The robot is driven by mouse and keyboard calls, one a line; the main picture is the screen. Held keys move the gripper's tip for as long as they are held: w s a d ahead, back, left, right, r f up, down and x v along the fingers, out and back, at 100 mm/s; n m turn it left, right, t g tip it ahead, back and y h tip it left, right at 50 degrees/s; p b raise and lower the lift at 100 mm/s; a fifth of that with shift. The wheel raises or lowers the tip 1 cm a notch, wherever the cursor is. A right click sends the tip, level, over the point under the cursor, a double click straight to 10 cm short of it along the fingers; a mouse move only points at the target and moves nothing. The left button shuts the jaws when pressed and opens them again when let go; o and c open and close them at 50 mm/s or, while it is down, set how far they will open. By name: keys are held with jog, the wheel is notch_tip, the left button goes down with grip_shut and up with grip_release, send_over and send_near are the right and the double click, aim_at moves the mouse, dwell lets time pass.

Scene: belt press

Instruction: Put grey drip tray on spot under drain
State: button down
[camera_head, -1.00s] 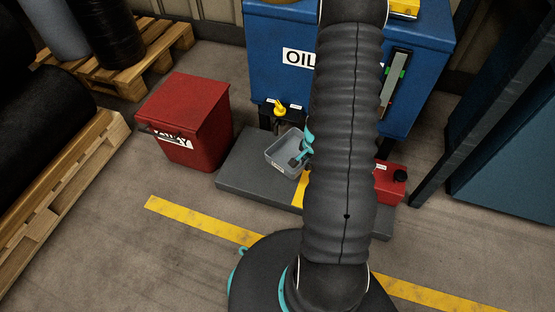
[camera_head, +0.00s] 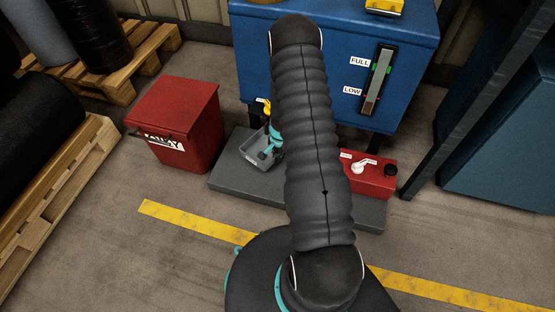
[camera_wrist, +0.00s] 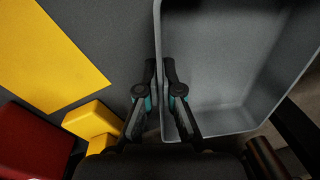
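The grey drip tray (camera_head: 246,152) is on or just above the left part of the dark grey plinth; I cannot tell whether it touches. In the wrist view the tray (camera_wrist: 228,112) fills the right side. My gripper (camera_wrist: 160,72) is shut on the tray's side wall, one finger inside and one outside; it also shows in the head view (camera_head: 270,147). The yellow spot (camera_wrist: 48,48) lies to the left in the wrist view, beside the tray and apart from it. My arm hides it in the head view. A blocky yellow fitting (camera_wrist: 93,120), possibly the drain, shows near it.
The blue oil tank (camera_head: 335,65) stands behind the plinth (camera_head: 240,185). A yellow fitting (camera_head: 264,105) shows behind the tray. A red can (camera_head: 372,178) stands on the plinth's right part. A red bin (camera_head: 180,120) stands left. A blue-grey panel (camera_head: 510,140) is at right.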

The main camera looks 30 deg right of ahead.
jog(key=shift+f, duration=0.95)
jog(key=shift+f+b, duration=0.2)
jog(key=shift+b, duration=0.1)
jog(key=c, duration=1.3)
grip_release()
jog(key=shift+r, duration=0.1)
